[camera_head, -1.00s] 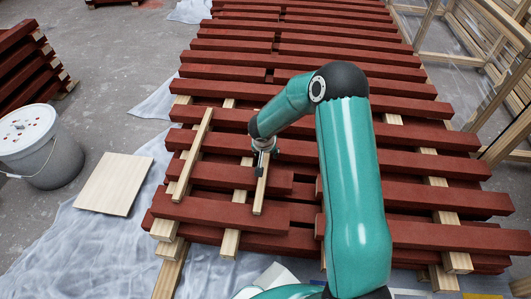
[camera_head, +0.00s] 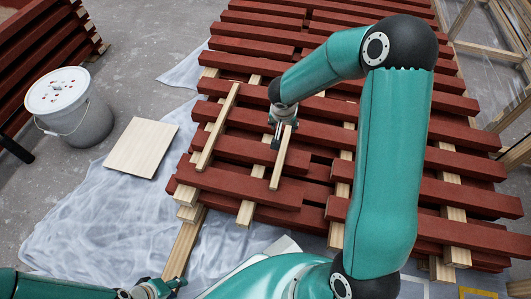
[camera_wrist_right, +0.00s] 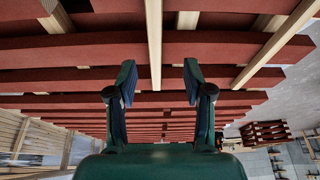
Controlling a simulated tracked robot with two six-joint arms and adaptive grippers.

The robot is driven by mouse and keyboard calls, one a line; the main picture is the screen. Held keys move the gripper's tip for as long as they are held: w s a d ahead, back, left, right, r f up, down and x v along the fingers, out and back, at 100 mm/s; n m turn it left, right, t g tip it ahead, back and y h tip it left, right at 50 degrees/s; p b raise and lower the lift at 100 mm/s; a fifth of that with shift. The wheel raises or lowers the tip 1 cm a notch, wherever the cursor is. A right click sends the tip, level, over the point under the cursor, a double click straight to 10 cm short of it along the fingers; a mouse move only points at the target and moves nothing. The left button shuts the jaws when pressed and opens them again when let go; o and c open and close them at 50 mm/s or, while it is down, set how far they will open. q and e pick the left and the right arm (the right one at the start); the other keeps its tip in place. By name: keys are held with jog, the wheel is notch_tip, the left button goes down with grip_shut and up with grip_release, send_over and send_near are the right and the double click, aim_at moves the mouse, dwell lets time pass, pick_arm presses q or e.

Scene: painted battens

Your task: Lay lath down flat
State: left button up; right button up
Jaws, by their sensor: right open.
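A short pale wooden lath (camera_head: 282,160) lies across the red battens, with its far end at my right gripper (camera_head: 277,140). In the right wrist view this lath (camera_wrist_right: 154,45) runs between the spread fingertips of my right gripper (camera_wrist_right: 159,78). The fingers are open with a gap on both sides of it. A second, longer pale lath (camera_head: 217,127) lies across the battens to the left, also in the right wrist view (camera_wrist_right: 272,48). My left gripper (camera_head: 163,288) is low at the bottom left, away from the stack; its jaws are too small to judge.
The red battens (camera_head: 247,151) are stacked on pale bearers with gaps between. A white bucket (camera_head: 70,110) and a square pale board (camera_head: 141,147) are to the left. Grey sheeting (camera_head: 90,225) covers the floor. A timber frame (camera_head: 495,45) stands at the right.

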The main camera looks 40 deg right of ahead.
jog(key=s+a+f+n+y, duration=0.1)
jog(key=s+a+f+y, duration=0.1)
jog(key=a, duration=0.4)
jog(key=s+a+f+n+g+y, duration=0.1)
jog(key=s+a+f+n+y, duration=0.1)
jog(key=a+f, duration=0.3)
jog(key=s+a+f+n+g+y, duration=0.1)
jog(key=s+a+f+y, duration=0.1)
jog(key=a, duration=0.5)
jog(key=shift+s+a+f+n, duration=0.2)
jog(key=shift+s+f, duration=0.2)
jog(key=shift+s, duration=0.2)
jog(key=shift+s+a+f+n, duration=0.2)
jog(key=shift+s+f, duration=0.2)
jog(key=shift+s, duration=0.15)
jog(key=s+a+f+n+y, duration=0.1)
jog(key=s+a+f+n, duration=0.2)
jog(key=s+a+f, duration=0.2)
jog(key=s+a, duration=0.2)
jog(key=s, duration=0.1)
jog(key=shift+s+a, duration=0.15)
jog(key=shift+s, duration=0.25)
